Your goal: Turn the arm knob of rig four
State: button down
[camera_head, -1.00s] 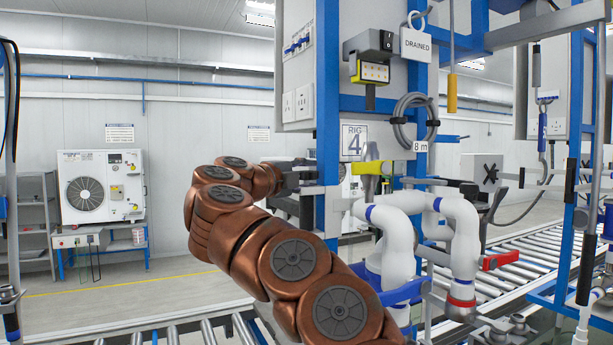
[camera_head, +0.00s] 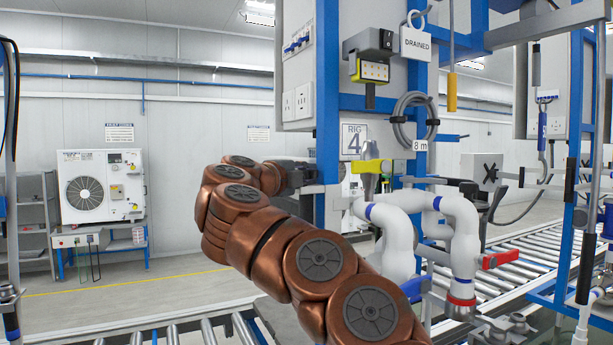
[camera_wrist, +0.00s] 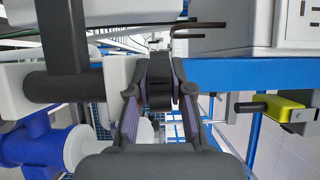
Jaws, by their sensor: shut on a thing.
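Rig four is marked by its sign (camera_head: 354,141) on the blue frame. My gripper (camera_head: 306,176) reaches the left side of the rig's blue post, and its tips are partly hidden there. In the wrist view my gripper (camera_wrist: 159,92) has a finger on each side of a dark knob (camera_wrist: 158,80) and is shut on it. The knob's far side and its mount are mostly hidden.
White pipes (camera_head: 400,235) and a red handle (camera_head: 500,259) stand to the right. Roller conveyors (camera_head: 530,260) run past the rig.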

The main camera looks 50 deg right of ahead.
jog(key=shift+s+d+n+t+y+p, duration=0.15)
jog(key=shift+n+t+y, duration=0.35)
jog(key=shift+n+t, duration=0.65)
jog(key=shift+w+a+n+t+y+p, duration=0.15)
jog(key=shift+n+t+y, duration=0.45)
jog(key=shift+t, duration=1.05)
jog(key=shift+n+t+y+p, duration=0.85)
jog(key=shift+n+t+y, duration=0.35)
jog(key=shift+n+t, duration=0.5)
jog(key=c, duration=1)
grip_release()
jog(key=shift+c, duration=0.2)
jog(key=shift+s+a, duration=0.1)
jog(key=v, duration=1.1)
jog(key=shift+s, duration=0.4)
jog(key=shift+a, duration=0.1)
